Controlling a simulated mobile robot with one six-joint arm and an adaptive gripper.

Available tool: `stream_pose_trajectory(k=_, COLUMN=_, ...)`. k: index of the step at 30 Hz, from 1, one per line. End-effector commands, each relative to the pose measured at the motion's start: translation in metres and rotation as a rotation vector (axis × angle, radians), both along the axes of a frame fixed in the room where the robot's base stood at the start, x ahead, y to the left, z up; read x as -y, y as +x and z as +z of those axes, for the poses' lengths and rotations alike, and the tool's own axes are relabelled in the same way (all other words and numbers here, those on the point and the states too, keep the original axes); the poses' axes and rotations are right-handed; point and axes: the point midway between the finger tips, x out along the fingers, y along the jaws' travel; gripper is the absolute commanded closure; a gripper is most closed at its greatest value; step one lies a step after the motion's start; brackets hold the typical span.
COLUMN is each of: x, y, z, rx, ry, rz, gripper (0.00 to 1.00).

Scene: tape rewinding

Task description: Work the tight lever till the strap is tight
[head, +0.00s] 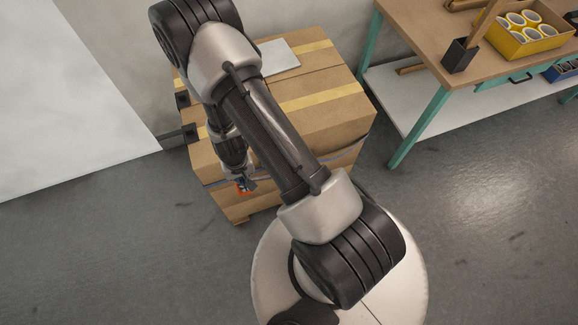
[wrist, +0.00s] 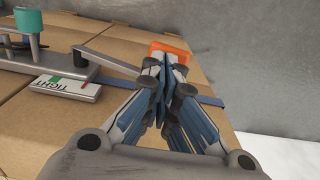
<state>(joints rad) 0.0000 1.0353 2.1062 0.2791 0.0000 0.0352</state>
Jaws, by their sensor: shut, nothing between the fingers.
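The tension device (wrist: 70,80) sits on the box's side in the wrist view, with a white "TIGHT" label bearing a green mark. A grey lever bar (wrist: 108,62) runs rightward from it and passes behind my gripper. An orange piece (wrist: 172,53) shows just beyond my fingertips; whether it is the lever's end is hidden by the fingers. My gripper (wrist: 166,68) is shut and empty, close to the bar and the orange piece; contact cannot be told. In the head view my gripper (head: 241,180) is low at the box's near side. The blue strap (wrist: 212,101) shows right of the fingers.
The cardboard box (head: 315,125) has tape bands and a pale sheet (head: 280,57) on top. A teal-legged bench (head: 420,55) with a yellow bin (head: 530,45) stands to the right. A white panel (head: 60,100) is at left. Grey floor (head: 470,230) is clear at right.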

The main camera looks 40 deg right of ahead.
Motion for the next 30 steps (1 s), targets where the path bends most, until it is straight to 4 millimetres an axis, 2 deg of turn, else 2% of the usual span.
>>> stream_pose_trajectory(k=30, x=0.000, y=-0.001, z=-0.052, rx=-0.003, ry=-0.002, rz=0.001, gripper=1.00)
